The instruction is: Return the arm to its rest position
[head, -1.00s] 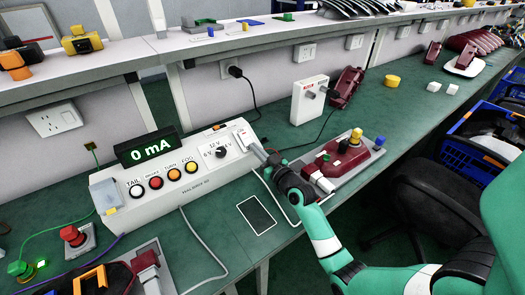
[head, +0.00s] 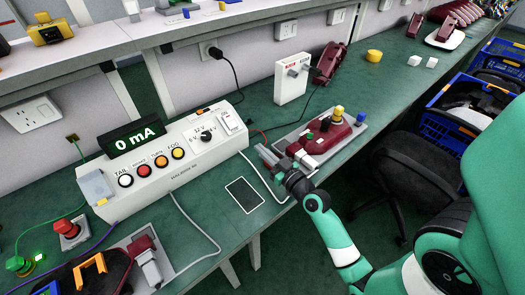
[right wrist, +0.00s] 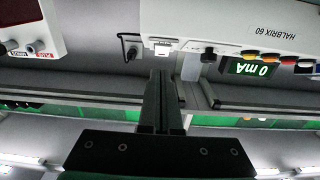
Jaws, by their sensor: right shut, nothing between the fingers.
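My right gripper (head: 267,155) is shut and empty. It hangs in the air above the bench, between the test box (head: 165,165) and the grey fixture holding a dark red tail lamp (head: 322,143). Its arm, green and white, comes in from the lower right. In the right wrist view the closed fingers (right wrist: 161,103) point at the wall, with the test box at upper right. The test box display (head: 135,136) reads 0 mA. The white switch plate (head: 229,122) at the box's right end is apart from the fingertips. My left gripper is not in view.
A white terminal box (head: 291,80) stands behind the fixture. A dark flat pad (head: 244,195) lies in front of the test box. Another fixture (head: 150,262) with a lamp part is at lower left. A black chair (head: 395,170) and blue crates (head: 450,112) stand off the bench's right side.

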